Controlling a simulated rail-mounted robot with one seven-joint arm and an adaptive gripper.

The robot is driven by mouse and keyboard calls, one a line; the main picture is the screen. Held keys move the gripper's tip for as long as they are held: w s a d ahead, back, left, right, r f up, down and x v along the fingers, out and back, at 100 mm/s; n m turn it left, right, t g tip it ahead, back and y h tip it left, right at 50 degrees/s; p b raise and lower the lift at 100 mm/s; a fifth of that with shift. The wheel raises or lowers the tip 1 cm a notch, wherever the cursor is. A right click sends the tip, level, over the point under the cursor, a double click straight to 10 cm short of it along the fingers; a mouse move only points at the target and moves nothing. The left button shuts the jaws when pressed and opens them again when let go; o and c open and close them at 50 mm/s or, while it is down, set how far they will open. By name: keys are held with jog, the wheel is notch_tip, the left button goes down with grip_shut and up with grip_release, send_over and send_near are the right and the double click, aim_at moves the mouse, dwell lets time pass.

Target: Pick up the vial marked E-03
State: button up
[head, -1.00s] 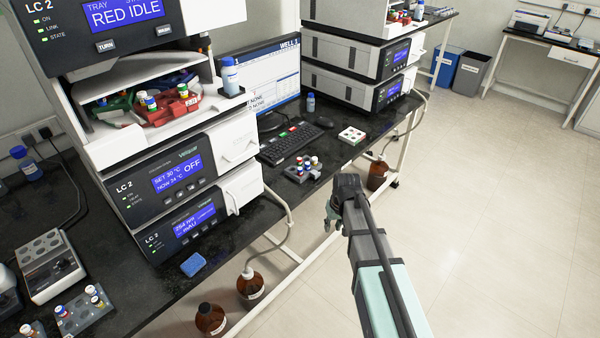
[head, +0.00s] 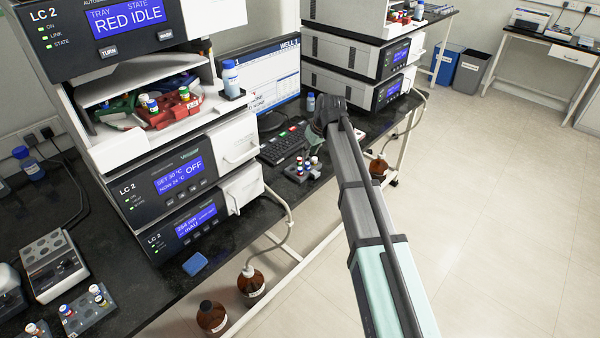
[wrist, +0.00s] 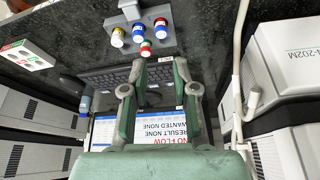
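A small grey rack (head: 293,176) of capped vials stands on the black bench in front of the keyboard. In the wrist view the rack (wrist: 128,15) holds vials with yellow (wrist: 118,37), blue (wrist: 138,32) and red (wrist: 160,22) caps. A red-and-white-topped vial (wrist: 146,47) shows at the rack's near edge, close to the left fingertip. No E-03 marking can be read. My gripper (wrist: 161,68) is open and empty, its fingertips apart and just short of the vials. In the head view my gripper (head: 315,142) hangs above the bench beside the rack, partly hidden by my arm.
A keyboard (head: 279,148) and monitor (head: 273,80) stand behind the rack. Instrument stacks flank the workspace, with a white tube (wrist: 237,75) on the right. A red vial holder (head: 172,110) sits inside the left instrument.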

jog(key=p, duration=0.2)
send_over(300, 169)
jog(key=s+d, duration=0.1)
jog(key=d, duration=0.1)
jog(key=f, duration=0.7)
jog(key=shift+s+f, duration=0.15)
jog(key=shift+s, duration=0.05)
jog(key=shift+p+x, duration=0.85)
jog(key=shift+x, duration=1.75)
jog(key=shift+a, duration=0.2)
jog(key=c, duration=0.5)
